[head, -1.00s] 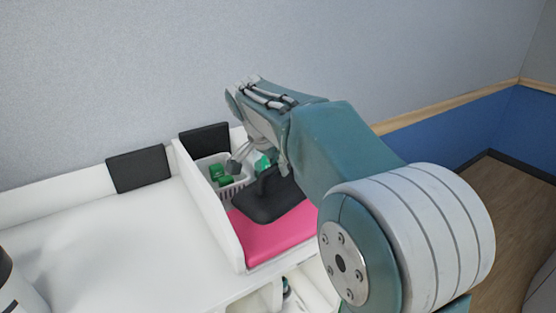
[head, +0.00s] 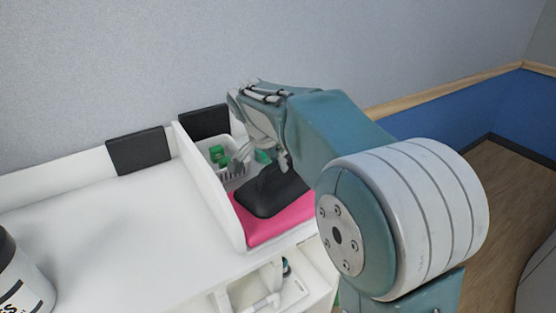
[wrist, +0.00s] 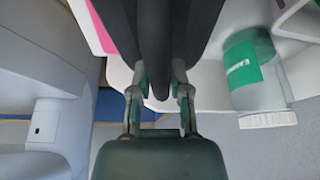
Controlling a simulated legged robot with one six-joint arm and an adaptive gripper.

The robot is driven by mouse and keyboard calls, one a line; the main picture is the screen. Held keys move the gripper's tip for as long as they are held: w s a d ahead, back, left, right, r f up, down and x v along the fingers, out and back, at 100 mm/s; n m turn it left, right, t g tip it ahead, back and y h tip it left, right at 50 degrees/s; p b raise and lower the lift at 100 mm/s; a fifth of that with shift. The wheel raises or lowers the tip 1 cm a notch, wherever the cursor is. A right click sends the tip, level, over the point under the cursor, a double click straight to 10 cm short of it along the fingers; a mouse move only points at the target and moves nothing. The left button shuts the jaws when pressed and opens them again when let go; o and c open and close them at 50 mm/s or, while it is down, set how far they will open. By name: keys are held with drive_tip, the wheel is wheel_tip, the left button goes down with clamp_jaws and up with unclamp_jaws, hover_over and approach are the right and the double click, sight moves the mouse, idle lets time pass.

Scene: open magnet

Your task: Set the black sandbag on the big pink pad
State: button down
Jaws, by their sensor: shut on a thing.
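The black sandbag (head: 270,193) is over the big pink pad (head: 268,229) in the head view and covers much of it. I cannot tell whether its full underside touches the pad. In the wrist view the sandbag (wrist: 158,30) fills the top middle, and a corner of the pink pad (wrist: 100,28) shows beside it. My gripper (wrist: 160,92) is shut on a narrow black part of the sandbag, with one finger on each side. In the head view my wrist and arm hide the bag's far right part.
A white basket (head: 232,172) with green items stands behind the pad. A white divider wall (head: 208,190) borders the pad on the left. A clear bottle with a green label (wrist: 250,70) is close to the gripper's right. The white counter (head: 110,235) on the left is largely bare.

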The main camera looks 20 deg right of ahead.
drive_tip(key=shift+s+r, duration=0.1)
idle(0.5)
drive_tip(key=c, duration=0.5)
unclamp_jaws()
drive_tip(key=shift+f, duration=0.2)
drive_tip(key=v, duration=1.2)
drive_tip(key=shift+r, duration=0.1)
